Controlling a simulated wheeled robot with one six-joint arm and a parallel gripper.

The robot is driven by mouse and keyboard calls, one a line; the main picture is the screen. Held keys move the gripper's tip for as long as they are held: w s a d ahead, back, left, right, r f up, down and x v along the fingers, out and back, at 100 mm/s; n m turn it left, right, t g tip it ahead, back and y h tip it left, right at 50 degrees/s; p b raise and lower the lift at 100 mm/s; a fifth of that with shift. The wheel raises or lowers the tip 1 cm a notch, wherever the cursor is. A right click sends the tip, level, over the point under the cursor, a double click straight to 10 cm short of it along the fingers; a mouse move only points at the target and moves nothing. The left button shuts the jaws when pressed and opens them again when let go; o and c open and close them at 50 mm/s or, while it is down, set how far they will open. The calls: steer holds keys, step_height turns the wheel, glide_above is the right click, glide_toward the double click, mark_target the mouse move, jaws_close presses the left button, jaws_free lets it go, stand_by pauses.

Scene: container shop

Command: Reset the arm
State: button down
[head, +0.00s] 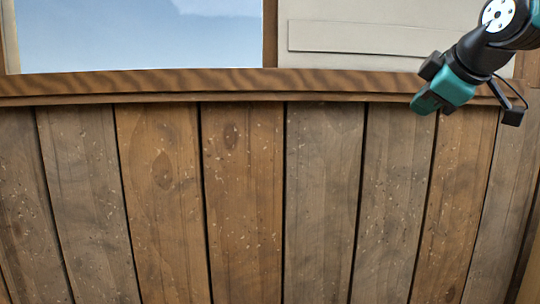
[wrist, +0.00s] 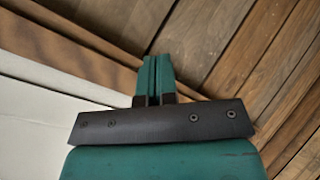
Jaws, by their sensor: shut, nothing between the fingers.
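My gripper (head: 425,102) is at the upper right of the head view, teal and black, pointing down and to the left in front of the wooden ledge. In the wrist view my gripper (wrist: 156,62) shows its two teal fingers together, with nothing between them. The arm comes in from the upper right corner of the head view. No object is held.
Brown and grey wooden planks (head: 243,200) fill most of the head view. A wooden ledge (head: 200,83) runs across above them. A blue window-like pane (head: 140,35) is at the upper left, and a pale panel (head: 350,36) is at the upper right.

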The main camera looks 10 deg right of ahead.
steer(key=s+a+f+m+g+y, duration=0.15)
steer(key=s+a+f+g, duration=0.3)
steer(key=a+f, duration=0.55)
steer(key=s+a+f+m+g+y+b, duration=0.1)
steer(key=s+a+f+g, duration=0.2)
steer(key=s+f, duration=0.6)
steer(key=s+a+f+m+g+y, duration=0.1)
steer(key=s+a+f+g, duration=0.2)
steer(key=s+f, duration=0.6)
steer(key=shift+s+a+f+b, duration=0.2)
steer(key=shift+s+a+b, duration=0.15)
steer(key=shift+s+a, duration=0.45)
steer(key=c, duration=1.8)
jaws_free()
steer(key=shift+d+g, duration=0.1)
steer(key=shift+g, duration=0.15)
steer(key=shift+c, duration=0.2)
